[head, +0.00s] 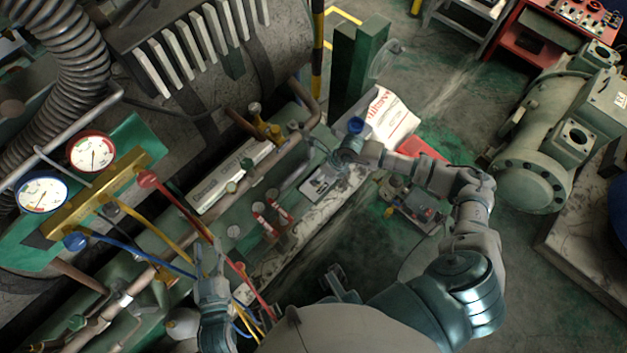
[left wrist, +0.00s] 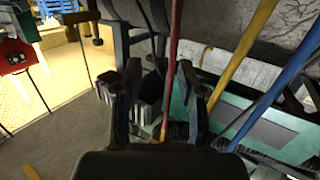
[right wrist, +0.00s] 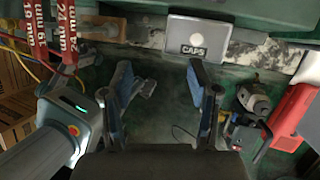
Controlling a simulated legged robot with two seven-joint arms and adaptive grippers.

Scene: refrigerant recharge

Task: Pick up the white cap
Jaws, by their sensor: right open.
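My right gripper (right wrist: 160,80) is open and empty, over the floor just short of the tray. My left gripper (head: 209,250) is open at the lower left of the head view. In the left wrist view (left wrist: 160,75), a red hose passes between or behind its fingers.
Red, yellow and blue hoses run from the gauge manifold (head: 100,192) past my left gripper. Red-handled wrenches (head: 270,220) lie on the frame. Pipes and valves line the machine. A white bag (head: 388,115) and a red toolbox (right wrist: 292,112) stand near my right gripper.

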